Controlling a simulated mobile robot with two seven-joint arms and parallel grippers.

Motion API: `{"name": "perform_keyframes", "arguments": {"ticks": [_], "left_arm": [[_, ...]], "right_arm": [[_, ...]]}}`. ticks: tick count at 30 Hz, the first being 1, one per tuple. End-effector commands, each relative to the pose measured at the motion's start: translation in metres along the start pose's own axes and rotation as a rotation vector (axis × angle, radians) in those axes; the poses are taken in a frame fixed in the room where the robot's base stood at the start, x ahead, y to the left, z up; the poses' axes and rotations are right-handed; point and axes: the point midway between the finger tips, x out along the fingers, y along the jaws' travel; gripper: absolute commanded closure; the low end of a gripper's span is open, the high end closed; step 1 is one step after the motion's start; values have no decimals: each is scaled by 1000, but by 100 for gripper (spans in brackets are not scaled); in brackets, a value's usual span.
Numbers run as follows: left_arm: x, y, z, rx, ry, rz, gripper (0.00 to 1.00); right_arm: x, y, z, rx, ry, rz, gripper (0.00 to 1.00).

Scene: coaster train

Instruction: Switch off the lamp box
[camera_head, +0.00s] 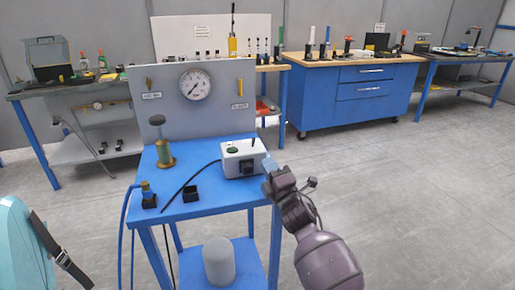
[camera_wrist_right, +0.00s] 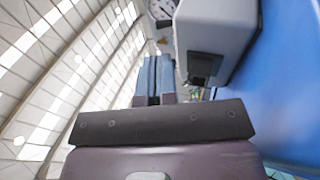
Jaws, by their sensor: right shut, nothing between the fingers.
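The lamp box (camera_head: 257,147) is a small white box at the right end of the blue bench top. It has a green round part (camera_head: 232,150) on top and a dark square part (camera_head: 246,167) on its front face. I cannot tell whether the lamp is lit. My right gripper (camera_head: 268,164) is shut and empty at the box's right front corner; a gap or touch is unclear. In the wrist view the box (camera_wrist_right: 215,25) is right of the blue fingertips (camera_wrist_right: 155,75), with a dark part on its face. My left gripper is not in view.
The blue bench (camera_head: 205,209) also carries a brass-based knob (camera_head: 165,156), a small black open box (camera_head: 190,193) and a brass fitting (camera_head: 147,195). A black cable runs to the lamp box. A grey panel with a gauge (camera_head: 196,84) stands behind. The floor at right is clear.

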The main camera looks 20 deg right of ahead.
Motion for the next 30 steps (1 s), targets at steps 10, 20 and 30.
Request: {"name": "perform_keyframes", "arguments": {"ticks": [10,20,30], "left_arm": [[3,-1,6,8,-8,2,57],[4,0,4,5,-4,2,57],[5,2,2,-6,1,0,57]], "right_arm": [[52,-1,-1,2,0,-1,100],[72,-1,0,1,0,-1,100],[72,0,0,1,0,-1,100]]}}
